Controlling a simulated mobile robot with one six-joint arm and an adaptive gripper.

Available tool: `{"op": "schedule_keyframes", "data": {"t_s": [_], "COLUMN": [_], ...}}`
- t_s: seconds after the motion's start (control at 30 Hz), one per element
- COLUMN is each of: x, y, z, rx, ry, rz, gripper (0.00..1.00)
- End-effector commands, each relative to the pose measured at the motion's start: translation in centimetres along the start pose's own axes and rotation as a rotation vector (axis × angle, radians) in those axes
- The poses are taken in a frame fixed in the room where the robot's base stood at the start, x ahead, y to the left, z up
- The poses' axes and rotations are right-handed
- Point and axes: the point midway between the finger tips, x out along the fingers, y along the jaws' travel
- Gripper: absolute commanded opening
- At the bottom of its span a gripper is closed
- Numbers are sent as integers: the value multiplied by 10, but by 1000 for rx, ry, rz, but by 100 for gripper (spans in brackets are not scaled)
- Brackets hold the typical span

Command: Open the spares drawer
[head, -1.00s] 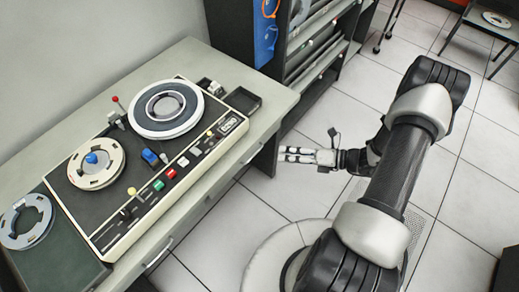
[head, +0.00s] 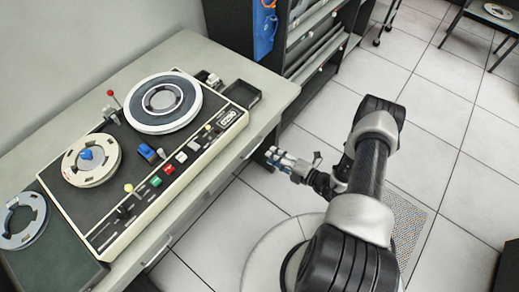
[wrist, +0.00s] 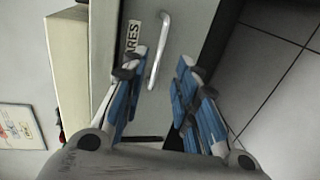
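The left finger overlaps the label. I cannot tell whether any finger touches the handle. In the head view my gripper (head: 274,156) is beside the desk's front edge, and the drawer front is hidden below the top.
The desk (head: 205,58) carries a tape machine (head: 140,190) with reels, coloured buttons and a small black tray (head: 240,94). A dark rack (head: 315,45) stands behind the desk's far end. The tiled floor (head: 420,110) to the right is open.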

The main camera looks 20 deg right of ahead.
Motion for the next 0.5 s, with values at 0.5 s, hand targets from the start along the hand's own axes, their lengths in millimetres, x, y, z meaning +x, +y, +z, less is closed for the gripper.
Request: {"op": "schedule_keyframes", "data": {"t_s": [0.5], "x": [78], "y": [0], "z": [0], "rx": [-2], "ry": [1], "rz": [0], "gripper": [28]}}
